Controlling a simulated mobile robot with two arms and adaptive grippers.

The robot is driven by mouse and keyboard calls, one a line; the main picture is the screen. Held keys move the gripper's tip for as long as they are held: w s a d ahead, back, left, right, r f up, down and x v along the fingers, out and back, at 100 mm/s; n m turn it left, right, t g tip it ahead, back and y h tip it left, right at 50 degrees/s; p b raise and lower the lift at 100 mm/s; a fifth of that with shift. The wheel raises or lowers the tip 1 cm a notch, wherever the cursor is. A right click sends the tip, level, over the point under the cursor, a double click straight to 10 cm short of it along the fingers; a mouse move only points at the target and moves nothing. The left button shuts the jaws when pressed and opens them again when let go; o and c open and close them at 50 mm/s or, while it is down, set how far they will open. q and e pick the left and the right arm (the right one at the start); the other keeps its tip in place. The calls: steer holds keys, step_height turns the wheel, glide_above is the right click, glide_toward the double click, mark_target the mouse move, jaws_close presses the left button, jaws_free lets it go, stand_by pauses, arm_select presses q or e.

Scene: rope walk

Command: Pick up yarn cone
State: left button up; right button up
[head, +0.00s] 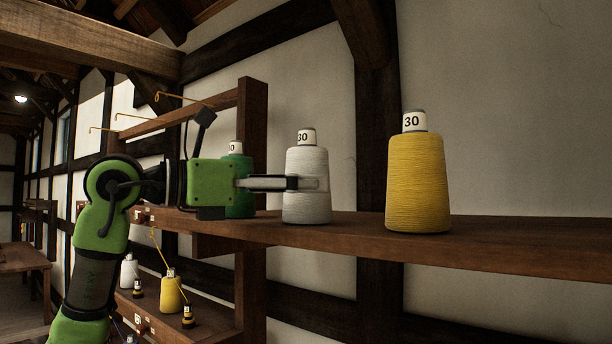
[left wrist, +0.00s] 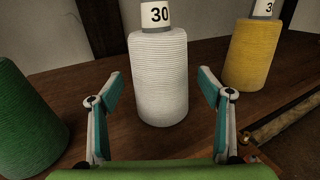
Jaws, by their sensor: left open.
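A white yarn cone (head: 307,202) with a "30" label stands upright on the wooden shelf. It also shows in the left wrist view (left wrist: 158,85), centred between the fingers. A yellow cone (head: 417,190) marked "30" stands to its right, and a green cone (head: 238,172) stands to its left, partly behind my gripper. My left gripper (head: 310,184) is open, with its fingers at the white cone's mid-height. In the left wrist view the fingers (left wrist: 160,88) are spread on either side of the white cone, with gaps showing. My right gripper is not seen.
The wooden shelf (head: 480,246) runs along the wall. A post (head: 251,140) stands at its left. Lower shelves hold a smaller-looking yellow cone (head: 171,292), a white cone (head: 129,272) and small bobbins. The shelf between the white and yellow cones is clear.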

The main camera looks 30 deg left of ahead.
arm_select(q)
steer(key=x, duration=0.2)
steer(key=shift+w+d, duration=0.15)
steer(key=shift+w, duration=0.1)
steer(key=shift+s, duration=0.2)
steer(key=shift+c, duration=0.5)
steer(key=c, duration=1.3)
steer(key=shift+o, duration=0.2)
steer(key=shift+r, duration=0.1)
